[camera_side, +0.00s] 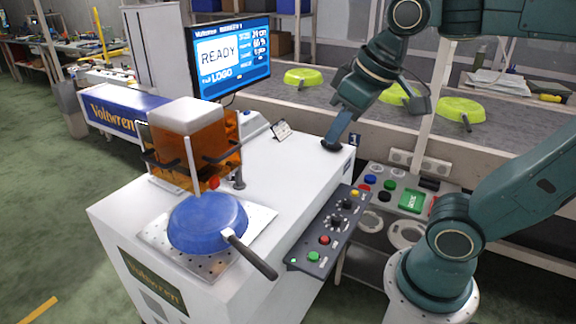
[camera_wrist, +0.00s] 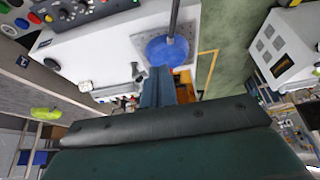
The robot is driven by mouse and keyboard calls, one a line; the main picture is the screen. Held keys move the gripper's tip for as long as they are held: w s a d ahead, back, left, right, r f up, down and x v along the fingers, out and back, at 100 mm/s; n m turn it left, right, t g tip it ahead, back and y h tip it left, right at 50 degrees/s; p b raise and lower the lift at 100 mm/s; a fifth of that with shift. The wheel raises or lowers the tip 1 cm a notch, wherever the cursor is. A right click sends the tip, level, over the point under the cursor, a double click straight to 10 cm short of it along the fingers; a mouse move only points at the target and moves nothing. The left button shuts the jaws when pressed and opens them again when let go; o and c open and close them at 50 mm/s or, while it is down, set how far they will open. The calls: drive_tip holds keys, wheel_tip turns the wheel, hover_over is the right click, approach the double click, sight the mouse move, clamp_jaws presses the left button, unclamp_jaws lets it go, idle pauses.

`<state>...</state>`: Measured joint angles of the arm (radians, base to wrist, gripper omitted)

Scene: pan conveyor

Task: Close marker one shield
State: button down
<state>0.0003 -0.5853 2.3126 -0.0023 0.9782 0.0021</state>
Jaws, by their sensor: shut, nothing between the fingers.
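Marker one is a white cabinet (camera_side: 300,170) with a white head (camera_side: 186,115) and an amber see-through shield (camera_side: 228,135) around the head. The shield stands raised, clear above a blue pan (camera_side: 207,222). The pan lies on a perforated metal plate (camera_side: 152,234), its dark handle pointing to the lower right. My gripper (camera_side: 332,143) is shut and empty, above the cabinet's rear right edge, well to the right of the shield. In the wrist view my gripper (camera_wrist: 160,72) points toward the blue pan (camera_wrist: 166,50); part of the amber shield (camera_wrist: 184,78) shows beside the fingers.
A monitor (camera_side: 231,56) reads READY and MARKER 1. A dark control panel (camera_side: 330,228) with knobs and buttons runs along the cabinet's right edge. Several green pans (camera_side: 303,77) lie on the conveyor (camera_side: 345,95) behind.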

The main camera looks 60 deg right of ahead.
drive_tip(key=w+r+g, duration=0.2)
drive_tip(key=w+r, duration=0.3)
drive_tip(key=w, duration=0.7)
drive_tip(key=g, duration=0.1)
hover_over(229, 151)
drive_tip(key=s, duration=0.3)
drive_tip(key=f, duration=0.4)
drive_tip(key=w+f, duration=0.1)
drive_tip(key=f, duration=0.4)
drive_tip(key=w+f, duration=0.1)
drive_tip(key=f, duration=0.3)
drive_tip(key=shift+w+f, duration=0.25)
drive_tip(key=shift+f, duration=0.05)
wheel_tip(229, 151, down, 14)
drive_tip(key=shift+s, duration=0.1)
drive_tip(key=shift+r, duration=0.15)
